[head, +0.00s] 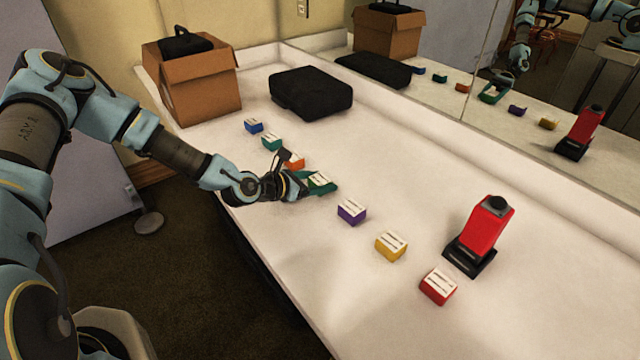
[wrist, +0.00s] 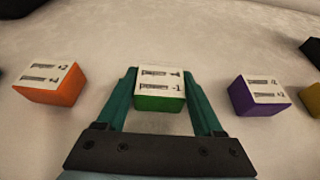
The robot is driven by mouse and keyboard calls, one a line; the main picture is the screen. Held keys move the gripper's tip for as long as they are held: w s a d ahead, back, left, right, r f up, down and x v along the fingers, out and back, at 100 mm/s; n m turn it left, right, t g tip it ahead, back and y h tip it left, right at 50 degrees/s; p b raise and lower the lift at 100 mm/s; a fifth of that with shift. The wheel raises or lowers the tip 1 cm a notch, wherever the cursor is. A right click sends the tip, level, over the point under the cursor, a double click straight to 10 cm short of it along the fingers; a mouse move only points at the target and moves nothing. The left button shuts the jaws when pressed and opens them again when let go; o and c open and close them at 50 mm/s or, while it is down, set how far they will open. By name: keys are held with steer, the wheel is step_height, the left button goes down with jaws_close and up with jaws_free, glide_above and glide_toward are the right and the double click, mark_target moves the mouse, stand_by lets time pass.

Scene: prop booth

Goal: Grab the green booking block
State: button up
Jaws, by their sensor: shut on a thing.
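The green booking block (wrist: 160,103) is a small green block with a white printed label on top. In the wrist view it sits between the two teal fingers of my gripper (wrist: 163,100), which are closed on its sides. In the head view the green block (head: 319,181) is in the middle of the row on the white counter, with my gripper (head: 318,185) around it. Its lower sides are partly hidden by the fingers there. I cannot tell whether it is clear of the counter.
An orange block (wrist: 48,92) is left of my gripper and a purple block (wrist: 258,102) is right. Further along the counter (head: 300,265) are a yellow block (head: 391,246), a red block (head: 438,286) and a red device (head: 483,235). A mirror (head: 560,120) lines the back.

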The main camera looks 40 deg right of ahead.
steer(key=c, duration=0.7)
steer(key=shift+o, duration=0.2)
